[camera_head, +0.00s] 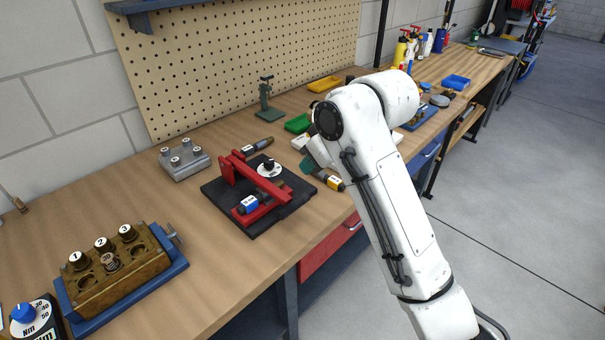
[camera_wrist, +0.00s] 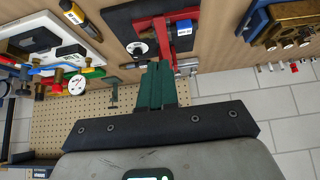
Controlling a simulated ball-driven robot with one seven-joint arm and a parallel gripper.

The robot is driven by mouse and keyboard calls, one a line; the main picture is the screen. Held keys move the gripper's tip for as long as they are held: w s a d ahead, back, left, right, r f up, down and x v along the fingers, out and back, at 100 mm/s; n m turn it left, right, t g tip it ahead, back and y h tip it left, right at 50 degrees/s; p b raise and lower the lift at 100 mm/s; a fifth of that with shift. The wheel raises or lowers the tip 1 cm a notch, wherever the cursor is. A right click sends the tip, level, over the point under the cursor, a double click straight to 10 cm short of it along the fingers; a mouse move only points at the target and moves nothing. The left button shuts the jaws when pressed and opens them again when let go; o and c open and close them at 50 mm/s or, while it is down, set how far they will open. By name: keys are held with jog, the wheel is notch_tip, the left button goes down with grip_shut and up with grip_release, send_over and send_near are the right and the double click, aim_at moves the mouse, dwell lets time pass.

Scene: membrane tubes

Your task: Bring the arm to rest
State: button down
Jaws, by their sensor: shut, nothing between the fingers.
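My white arm (camera_head: 385,180) reaches up from the lower right and bends over the workbench (camera_head: 225,265) in the head view. My gripper (camera_wrist: 157,68) shows in the wrist view with its two green fingers side by side and shut, holding nothing. In the head view, most of my gripper is hidden behind the arm; a green part of it shows near the right side of the red fixture. In the wrist view, the fingers point toward the red fixture (camera_wrist: 166,38) on its dark plate; I cannot tell the exact gap.
The red clamp fixture (camera_head: 262,180) stands mid-bench. A brass block (camera_head: 115,280) with numbered caps sits in a blue holder at front left. A grey block (camera_head: 185,160), green stand (camera_head: 265,100) and trays stand behind. Pegboard (camera_head: 230,55) backs the bench. Open floor (camera_head: 510,180) lies right.

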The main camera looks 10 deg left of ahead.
jog(key=shift+s+d+r, duration=0.2)
jog(key=shift+d+r, duration=0.05)
jog(key=shift+r, duration=0.3)
